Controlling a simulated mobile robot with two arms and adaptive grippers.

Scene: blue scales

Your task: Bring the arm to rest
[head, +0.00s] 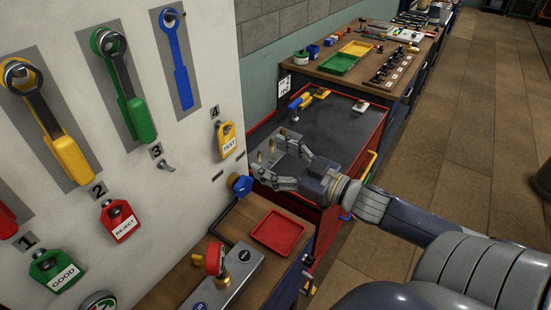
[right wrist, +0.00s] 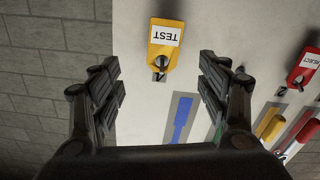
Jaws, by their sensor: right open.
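My right arm comes in from the lower right in the head view. Its gripper (head: 267,156) is open and empty, its fingers pointing left toward the white board (head: 190,190). It is in front of the dark-topped red cart, to the right of the yellow TEST tag (head: 227,141), apart from it. In the right wrist view the open fingers (right wrist: 160,75) frame the TEST tag (right wrist: 164,50), which hangs on the board beyond them. My left gripper is not in view.
Green GOOD (head: 55,271) and red REJECT (head: 119,220) tags hang on the board below several wrenches. A red tray (head: 278,232) and a gauge block (head: 226,283) are on the wooden bench below. A workbench (head: 405,70) stands behind.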

